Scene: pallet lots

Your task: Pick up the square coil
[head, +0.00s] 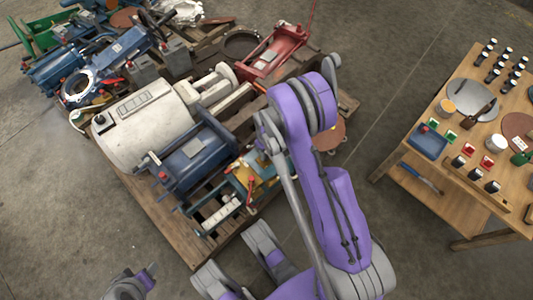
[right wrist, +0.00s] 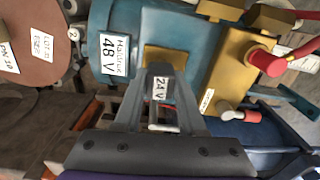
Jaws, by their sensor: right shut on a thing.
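In the right wrist view, my right gripper (right wrist: 163,75) is shut on a small square-ended coil (right wrist: 160,88) with a "24 V" label between the fingers. A brass-coloured face shows just beyond the fingertips. The coil is against or very near a teal cylinder labelled "48 V"; I cannot tell if they touch. In the head view my right gripper (head: 272,148) is over the pallet's right side, mostly hidden by my arm, and the coil cannot be made out. My left gripper (head: 143,277) is at the lower left, apart from the pallet; its jaws are unclear.
The wooden pallet (head: 172,232) carries a large cream motor (head: 145,122), a blue motor (head: 197,160) and a red jack (head: 272,55). A gold box with a red knob (right wrist: 265,62) is close right of my right fingers. A wooden table (head: 412,185) stands right; floor between is clear.

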